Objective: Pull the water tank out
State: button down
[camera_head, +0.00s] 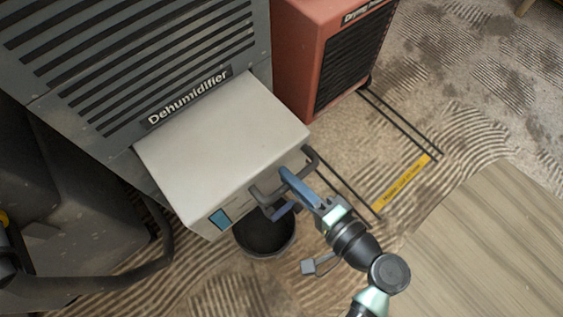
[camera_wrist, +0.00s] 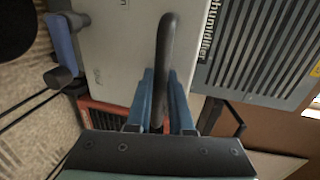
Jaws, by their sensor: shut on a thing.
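The water tank (camera_head: 222,145) is a pale grey box that sticks out from the front of the dark grey dehumidifier (camera_head: 130,62). It has a dark bar handle (camera_head: 309,161) on its front and a small blue window (camera_head: 219,218). My gripper (camera_head: 287,187) is at the front of the tank, with its blue fingers on the handle. In the wrist view, the gripper (camera_wrist: 160,98) is shut around the dark handle (camera_wrist: 166,50), with the tank face (camera_wrist: 115,45) behind it. The fingertips are partly hidden by the handle in the head view.
A black bucket (camera_head: 265,235) stands on the floor below the tank's front. A red drying machine (camera_head: 325,50) stands to the right of the dehumidifier. Dark rails and a yellow label strip (camera_head: 405,182) lie on the floor at right. A dark hose (camera_head: 120,278) curves at lower left.

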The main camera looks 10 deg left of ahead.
jog(key=shift+s+d, duration=0.15)
jog(key=shift+d, duration=0.1)
jog(key=c, duration=0.8)
grip_release()
jog(key=p+v, duration=0.4)
jog(key=v, duration=0.9)
